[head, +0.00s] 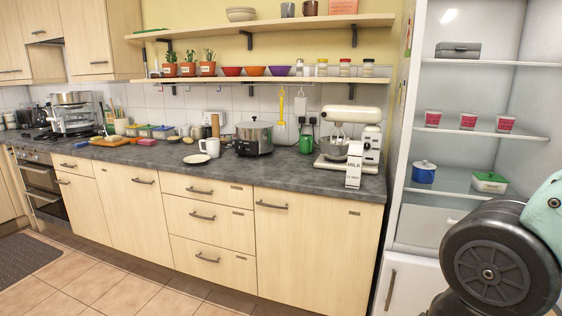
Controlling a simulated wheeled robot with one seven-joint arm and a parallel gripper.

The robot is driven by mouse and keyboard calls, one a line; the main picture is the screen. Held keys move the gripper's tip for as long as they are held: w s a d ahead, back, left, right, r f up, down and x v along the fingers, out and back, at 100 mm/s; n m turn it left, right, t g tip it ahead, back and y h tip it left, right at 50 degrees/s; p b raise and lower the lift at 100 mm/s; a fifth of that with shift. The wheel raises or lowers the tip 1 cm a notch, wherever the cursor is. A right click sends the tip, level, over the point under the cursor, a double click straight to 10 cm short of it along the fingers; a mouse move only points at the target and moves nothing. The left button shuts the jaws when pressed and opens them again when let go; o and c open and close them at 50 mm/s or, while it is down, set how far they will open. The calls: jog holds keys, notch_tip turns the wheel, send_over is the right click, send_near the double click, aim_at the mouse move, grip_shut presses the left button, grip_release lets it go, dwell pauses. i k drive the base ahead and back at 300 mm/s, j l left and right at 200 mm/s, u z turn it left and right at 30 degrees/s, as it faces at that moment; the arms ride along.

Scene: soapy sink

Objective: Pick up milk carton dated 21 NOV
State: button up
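A white milk carton (353,172) stands upright near the front edge of the grey counter, at its right end. Dark lettering on its front reads MILK. Smaller print below it is too small to read, so I cannot tell the date. I see no second carton in the head view. My gripper is out of view; only part of my arm shows at the lower right, apart from the carton.
A cream stand mixer (352,135) with a metal bowl is right behind the carton. A green mug (306,144) and a slow cooker (254,138) stand to its left. The open fridge (470,190) is at right. Floor (130,285) before the cabinets is clear.

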aim_at(356, 153)
jog(key=i+j+u, duration=0.1)
jog(key=i+u, duration=0.2)
jog(key=i, duration=0.2)
jog(key=i+u, duration=0.3)
jog(key=i, duration=0.25)
